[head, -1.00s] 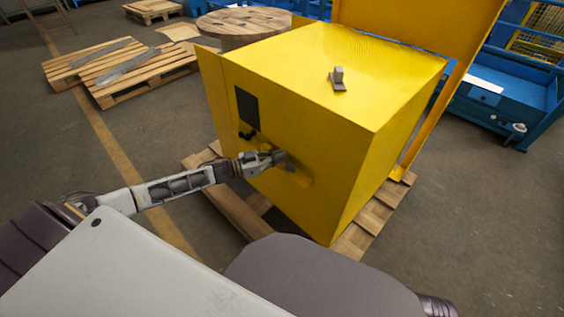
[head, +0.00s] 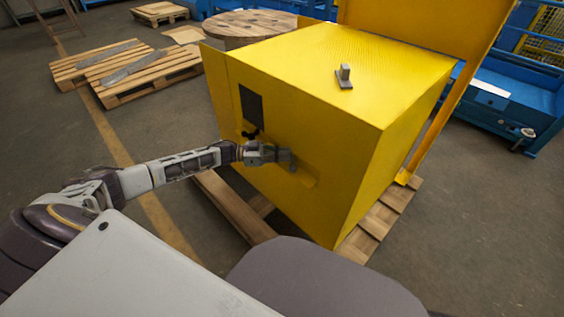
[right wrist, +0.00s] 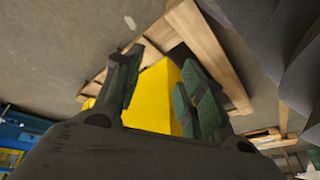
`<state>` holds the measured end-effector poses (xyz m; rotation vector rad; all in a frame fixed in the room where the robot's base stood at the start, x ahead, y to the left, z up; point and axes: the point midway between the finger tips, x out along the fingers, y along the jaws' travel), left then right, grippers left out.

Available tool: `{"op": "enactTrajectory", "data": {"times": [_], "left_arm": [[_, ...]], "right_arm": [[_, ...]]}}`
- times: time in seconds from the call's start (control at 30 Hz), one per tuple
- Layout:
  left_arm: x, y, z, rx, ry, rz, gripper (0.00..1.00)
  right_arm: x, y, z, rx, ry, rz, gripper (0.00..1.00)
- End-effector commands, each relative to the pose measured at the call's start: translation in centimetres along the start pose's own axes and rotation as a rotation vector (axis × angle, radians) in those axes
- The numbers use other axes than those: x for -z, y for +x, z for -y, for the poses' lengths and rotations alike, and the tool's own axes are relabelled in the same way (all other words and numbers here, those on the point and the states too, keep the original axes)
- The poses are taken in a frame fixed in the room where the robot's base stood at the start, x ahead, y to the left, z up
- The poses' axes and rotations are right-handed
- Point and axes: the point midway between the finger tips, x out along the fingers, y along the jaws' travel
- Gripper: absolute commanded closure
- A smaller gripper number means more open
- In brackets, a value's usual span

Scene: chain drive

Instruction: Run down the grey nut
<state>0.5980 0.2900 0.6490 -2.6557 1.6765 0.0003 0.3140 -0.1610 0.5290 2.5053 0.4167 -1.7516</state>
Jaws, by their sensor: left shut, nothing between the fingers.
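The grey nut cannot be made out in either view. A yellow box-shaped housing (head: 340,115) stands in the middle of the head view. My left gripper (head: 286,160) is shut and empty at its front face, by a small yellow ledge (head: 306,179); whether it touches anything there I cannot tell. The gripper covers part of that face. A black wing-shaped knob (head: 250,134) sits just above the gripper, below a dark panel (head: 251,104). My right gripper (right wrist: 160,85) shows only in the right wrist view. Its fingers are apart, with yellow surface visible beyond them.
A grey block with an upright peg (head: 344,76) sits on top of the housing. The housing stands on a wooden pallet (head: 378,222). A tall yellow panel (head: 430,25) rises behind it. A blue bench (head: 510,100) is at the right.

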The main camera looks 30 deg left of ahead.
Motion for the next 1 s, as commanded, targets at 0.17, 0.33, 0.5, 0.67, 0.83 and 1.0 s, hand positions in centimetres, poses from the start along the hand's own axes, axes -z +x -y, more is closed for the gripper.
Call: {"op": "enactTrajectory", "data": {"times": [0.17,0.33,0.5,0.67,0.83,1.0], "left_arm": [[0.0,0.1,0.1,0.001,-0.001,-0.001,1.00],[0.0,0.2,0.3,0.002,-0.001,-0.001,1.00],[0.1,0.4,0.5,0.002,-0.002,-0.001,1.00],[0.1,0.5,0.6,0.002,-0.001,-0.002,1.00],[0.1,0.6,0.7,0.002,-0.001,-0.001,1.00],[0.0,0.6,0.7,0.002,-0.001,-0.001,1.00]], "right_arm": [[0.3,-0.1,0.1,0.003,0.004,-0.009,0.60],[0.6,-0.4,0.2,0.004,0.009,-0.010,0.60],[0.6,-0.9,0.1,0.000,0.009,-0.002,0.60],[0.7,-1.6,0.0,-0.007,0.007,0.007,0.60],[1.0,-2.3,-0.2,-0.016,0.001,0.011,0.60],[1.1,-2.4,-0.4,-0.022,-0.005,0.011,0.60]]}}
